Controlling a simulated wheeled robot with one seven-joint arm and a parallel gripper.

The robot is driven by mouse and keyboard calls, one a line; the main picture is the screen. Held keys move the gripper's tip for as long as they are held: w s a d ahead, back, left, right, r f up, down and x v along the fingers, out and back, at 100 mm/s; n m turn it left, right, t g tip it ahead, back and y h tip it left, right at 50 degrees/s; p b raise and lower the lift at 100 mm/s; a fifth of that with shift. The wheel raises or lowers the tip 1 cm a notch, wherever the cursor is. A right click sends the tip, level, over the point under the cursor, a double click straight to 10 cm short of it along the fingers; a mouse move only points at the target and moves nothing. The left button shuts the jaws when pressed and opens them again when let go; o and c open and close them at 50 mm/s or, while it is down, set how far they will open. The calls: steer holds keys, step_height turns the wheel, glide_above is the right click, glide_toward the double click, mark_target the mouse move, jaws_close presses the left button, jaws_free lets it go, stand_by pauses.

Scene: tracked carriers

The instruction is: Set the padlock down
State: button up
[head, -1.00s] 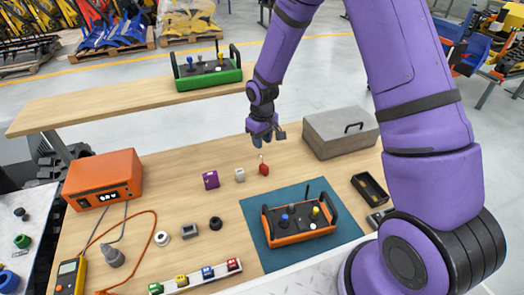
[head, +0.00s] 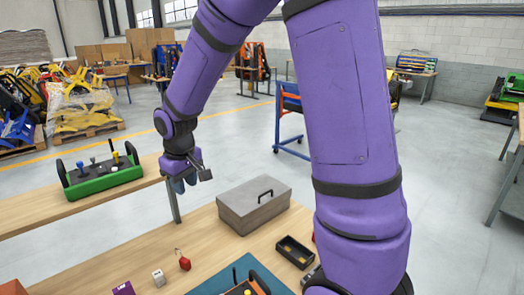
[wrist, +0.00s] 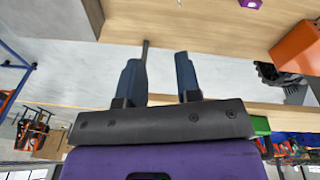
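The red padlock (head: 184,263) rests on the wooden workbench (head: 150,252), with its thin shackle pointing up. A white cube (head: 158,277) and a purple block (head: 123,289) stand to its left. My gripper (head: 182,184) is in the air well above the bench and does not touch the padlock. In the wrist view its two dark blue fingers (wrist: 160,75) are apart with nothing between them.
A grey lidded box (head: 253,208) stands right of the padlock.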

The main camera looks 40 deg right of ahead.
steer(key=s+d+r+m+t, duration=0.1)
steer(key=s+d+r, duration=0.1)
steer(key=s+r, duration=0.6)
steer(key=s+d+r+m+t, duration=0.2)
steer(key=s+r, duration=0.6)
steer(key=s, duration=0.9)
steer(key=shift+s+r+y, duration=0.3)
steer(key=shift+s+r, duration=0.05)
steer(key=shift+s, duration=0.05)
